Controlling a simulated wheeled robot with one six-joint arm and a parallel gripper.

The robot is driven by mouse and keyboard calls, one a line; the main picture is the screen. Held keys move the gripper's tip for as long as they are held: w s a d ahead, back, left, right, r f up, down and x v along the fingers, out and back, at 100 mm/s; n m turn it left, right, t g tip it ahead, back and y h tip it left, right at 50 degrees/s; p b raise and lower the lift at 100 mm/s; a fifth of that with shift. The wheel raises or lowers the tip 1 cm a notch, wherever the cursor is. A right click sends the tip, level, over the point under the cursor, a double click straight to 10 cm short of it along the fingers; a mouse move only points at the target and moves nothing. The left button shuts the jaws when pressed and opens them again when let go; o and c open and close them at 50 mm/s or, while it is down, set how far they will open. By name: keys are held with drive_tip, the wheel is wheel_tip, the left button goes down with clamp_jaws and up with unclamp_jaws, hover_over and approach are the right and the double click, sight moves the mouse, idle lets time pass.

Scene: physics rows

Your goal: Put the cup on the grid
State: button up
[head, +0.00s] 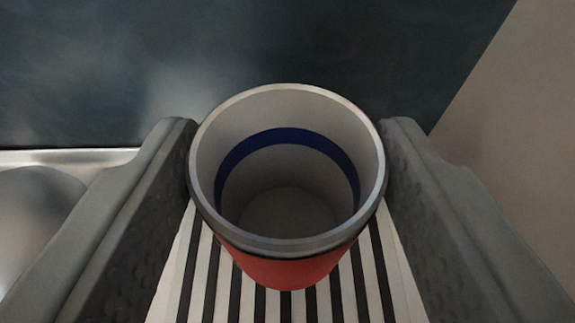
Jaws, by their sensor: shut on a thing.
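The cup (290,268) is red outside with a grey rim, a pale inside and a dark blue band within. It is upright and looks empty. My gripper (288,165) is shut on the cup, with one grey finger against each side near the rim. The grid (365,285), with white and dark stripes, lies below the cup and between my fingers. The cup's base is hidden, so I cannot tell whether it touches the grid.
A metal sink or basin edge (70,156) shows at the left. A dark panel (300,45) fills the back. A plain brownish surface (525,150) lies at the right.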

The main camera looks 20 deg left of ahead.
drive_tip(key=shift+f, duration=0.55)
drive_tip(key=o, duration=1.1)
drive_tip(key=shift+r, duration=0.1)
wheel_tip(320, 180, up, 10)
drive_tip(key=shift+f, duration=0.1)
